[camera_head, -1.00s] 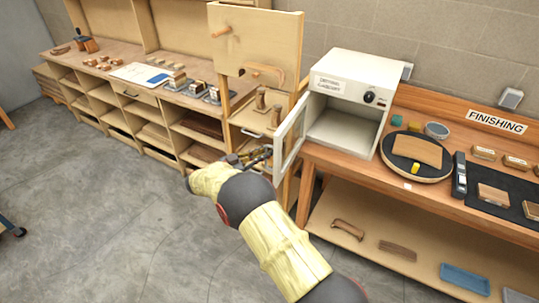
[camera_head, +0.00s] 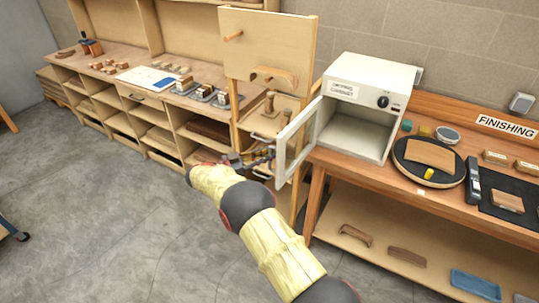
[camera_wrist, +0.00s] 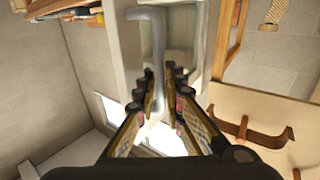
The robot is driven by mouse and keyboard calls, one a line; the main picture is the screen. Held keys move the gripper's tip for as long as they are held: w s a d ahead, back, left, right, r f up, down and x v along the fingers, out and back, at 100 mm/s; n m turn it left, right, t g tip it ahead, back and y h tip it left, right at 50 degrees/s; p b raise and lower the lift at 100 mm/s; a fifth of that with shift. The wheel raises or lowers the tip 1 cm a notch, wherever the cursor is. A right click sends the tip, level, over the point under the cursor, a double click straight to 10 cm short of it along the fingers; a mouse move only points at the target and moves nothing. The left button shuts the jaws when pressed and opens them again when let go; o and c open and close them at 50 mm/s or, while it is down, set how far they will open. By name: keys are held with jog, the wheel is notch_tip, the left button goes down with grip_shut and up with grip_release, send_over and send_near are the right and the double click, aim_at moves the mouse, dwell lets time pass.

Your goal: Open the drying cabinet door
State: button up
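The drying cabinet (camera_head: 362,107) is a white box on the finishing bench. Its door (camera_head: 297,143), a white frame with a glass pane, stands swung open to the left, and the cabinet's inside shows. My gripper (camera_head: 268,156) is at the door's free edge in the head view. In the wrist view, the grey bent handle (camera_wrist: 151,35) runs down between the two fingers of my gripper (camera_wrist: 162,78). The fingers stand apart with a gap between them, the handle nearer the left one. Whether a finger touches it is hard to see.
A wooden shelf unit with a tall panel (camera_head: 265,50) stands just left and behind the door. The wooden finishing bench (camera_head: 330,160) carries a round black turntable (camera_head: 400,158) right of the cabinet.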

jog(key=o, duration=0.3)
jog(key=shift+d+r, duration=0.1)
jog(key=v, duration=1.2)
dwell(0.3)
